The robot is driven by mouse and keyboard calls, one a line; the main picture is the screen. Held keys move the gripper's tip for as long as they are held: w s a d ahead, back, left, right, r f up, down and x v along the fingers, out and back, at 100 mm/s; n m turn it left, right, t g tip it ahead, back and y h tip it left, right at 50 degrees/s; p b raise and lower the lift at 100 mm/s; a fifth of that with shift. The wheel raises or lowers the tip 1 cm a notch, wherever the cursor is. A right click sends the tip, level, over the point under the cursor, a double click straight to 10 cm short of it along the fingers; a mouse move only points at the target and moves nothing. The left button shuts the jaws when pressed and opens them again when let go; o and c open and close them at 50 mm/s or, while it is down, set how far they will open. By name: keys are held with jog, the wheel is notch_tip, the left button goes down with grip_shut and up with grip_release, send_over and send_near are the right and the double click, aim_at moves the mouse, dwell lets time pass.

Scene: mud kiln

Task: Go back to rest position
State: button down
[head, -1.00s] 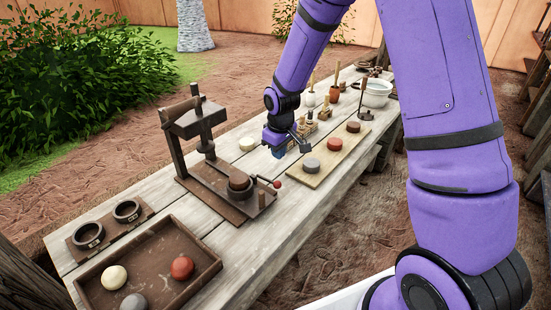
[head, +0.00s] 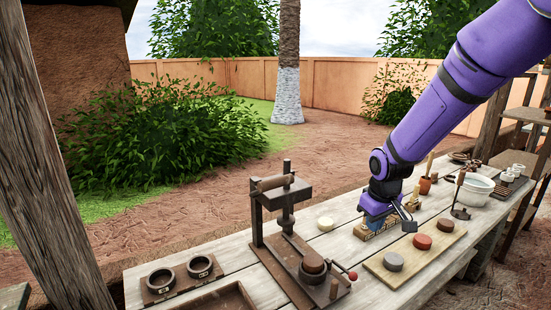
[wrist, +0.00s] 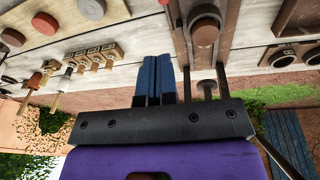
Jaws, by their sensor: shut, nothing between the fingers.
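My gripper (head: 376,222) hangs low over the wooden workbench (head: 348,240), at the end of my purple arm, beside a row of small wooden stamps. In the wrist view its two blue fingers (wrist: 154,78) lie side by side, shut with nothing between them. In the head view the fingertips are partly hidden by the wrist. The brown press (head: 290,250) stands to the left of my gripper, apart from it. It also shows in the wrist view (wrist: 180,45), just right of the fingers.
A board (head: 433,265) with grey, red and brown discs lies right of my gripper. Two ring moulds (head: 179,279) sit at left. A white bowl (head: 473,190) and shelves are at far right. The air above the bench is clear.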

jog(key=s+d+r+m+t, duration=0.1)
jog(key=s+d+r, duration=0.1)
jog(key=s+r, duration=0.65)
jog(key=s+d+r+m+t, duration=0.1)
jog(key=s+r+m, duration=0.1)
jog(key=s+r, duration=0.4)
jog(key=s+r+m+t, duration=0.1)
jog(key=s+r, duration=0.5)
jog(key=s, duration=0.7)
jog(key=shift+s+d+r+m, duration=0.15)
jog(key=shift+s+d+m, duration=0.25)
jog(key=shift+m, duration=0.1)
